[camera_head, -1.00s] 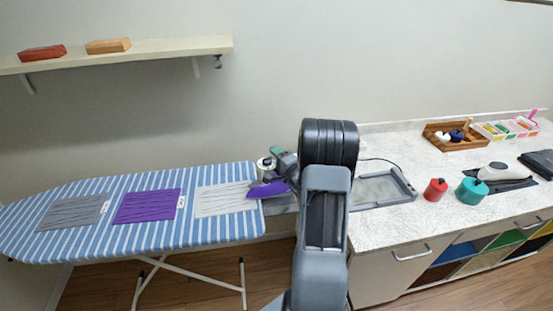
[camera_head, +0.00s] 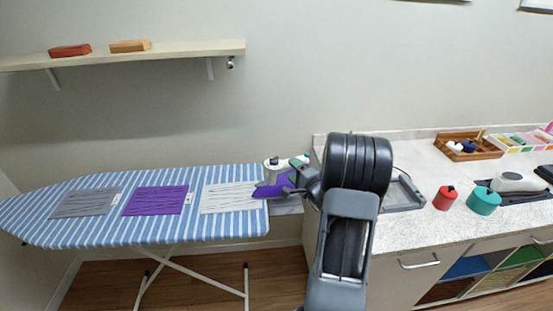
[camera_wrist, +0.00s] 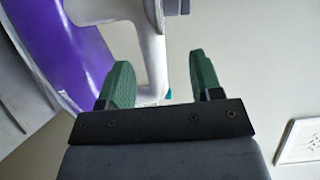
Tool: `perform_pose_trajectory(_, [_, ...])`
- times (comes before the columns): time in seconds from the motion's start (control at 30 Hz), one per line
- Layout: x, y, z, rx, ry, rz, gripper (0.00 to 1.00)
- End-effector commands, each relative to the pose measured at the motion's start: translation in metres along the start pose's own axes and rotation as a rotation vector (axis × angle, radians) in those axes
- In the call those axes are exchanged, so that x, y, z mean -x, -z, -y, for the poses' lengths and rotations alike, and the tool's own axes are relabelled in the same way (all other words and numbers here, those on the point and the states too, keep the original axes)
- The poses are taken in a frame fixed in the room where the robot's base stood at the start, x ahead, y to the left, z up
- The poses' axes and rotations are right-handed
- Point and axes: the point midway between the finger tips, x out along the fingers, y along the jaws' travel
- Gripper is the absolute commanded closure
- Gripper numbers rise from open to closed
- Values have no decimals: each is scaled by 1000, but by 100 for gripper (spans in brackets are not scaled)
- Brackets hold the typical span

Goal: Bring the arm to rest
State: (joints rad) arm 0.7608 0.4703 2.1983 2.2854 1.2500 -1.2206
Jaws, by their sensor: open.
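In the head view the iron (camera_head: 273,188) is at the right end of the striped ironing board (camera_head: 232,226). My gripper (camera_head: 300,162) is beside it there, partly hidden by my bent arm.
Grey (camera_head: 85,202), purple (camera_head: 156,200) and white (camera_head: 229,197) cloths lie flat on the board. The counter (camera_head: 432,222) at right holds a red pot (camera_head: 444,199), a teal pot (camera_head: 483,201) and a wooden tray (camera_head: 458,152). A wall shelf (camera_head: 190,48) hangs at upper left.

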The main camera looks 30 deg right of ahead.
Motion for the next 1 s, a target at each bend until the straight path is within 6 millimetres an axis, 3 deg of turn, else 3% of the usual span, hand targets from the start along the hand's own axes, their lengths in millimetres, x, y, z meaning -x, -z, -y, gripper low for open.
perform_pose_trajectory(0.3, [5, 6, -1, -70, -8, -11, 41])
perform_pose_trajectory(0.37, [6, -3, -8, -131, -50, 35, 41])
perform_pose_trajectory(0.5, [20, -45, -35, -248, -237, 227, 41])
perform_pose_trajectory(0.67, [52, -118, -40, -227, -532, 517, 41])
perform_pose_trajectory(0.8, [93, -170, -37, -53, -810, 725, 41])
perform_pose_trajectory(0.9, [124, -192, -32, 157, -988, 823, 41])
perform_pose_trajectory(1.0, [151, -200, -21, 424, -1121, 874, 41])
